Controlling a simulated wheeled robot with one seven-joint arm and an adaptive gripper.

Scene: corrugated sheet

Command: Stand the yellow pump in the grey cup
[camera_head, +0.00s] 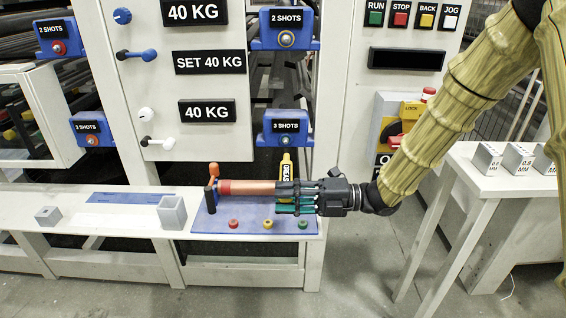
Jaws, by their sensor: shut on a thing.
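The yellow pump (286,167) stands upright with black "GREAS" lettering showing on its side. My gripper (283,194) reaches in from the right, its dark fingers closed around the pump's lower part. The pump's base is hidden behind the fingers, so I cannot tell whether it touches the blue mat. The grey cup (172,213) is a square, open-topped box on the white bench, left of the mat and well apart from the pump.
Red, yellow and green buttons (268,223) line the blue mat (216,225). A small grey block (48,215) sits far left.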

